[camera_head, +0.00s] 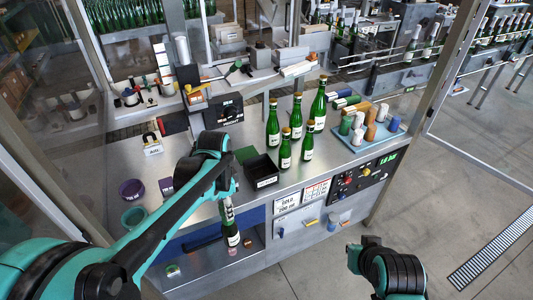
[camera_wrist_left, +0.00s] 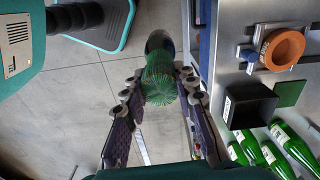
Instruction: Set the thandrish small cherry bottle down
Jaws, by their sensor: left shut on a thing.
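My left gripper (camera_head: 229,198) reaches over the front edge of the counter. It is shut on a small green bottle (camera_head: 231,222) with a pale label. The bottle hangs roughly upright in front of the counter's open lower bay, with a pinkish patch near its lower end. I cannot tell whether its lower end touches anything. My right gripper is not in view; only a part of my right arm shows at bottom right.
Several green bottles (camera_head: 284,150) stand on the counter (camera_head: 225,243) right of the gripper. A black bin (camera_head: 262,170), a dark green mat (camera_head: 245,154) and a purple bowl (camera_head: 131,189) are nearby. A blue tray (camera_head: 372,140) holds several coloured cylinders. The lower bay holds a small green-rimmed item (camera_head: 172,270).

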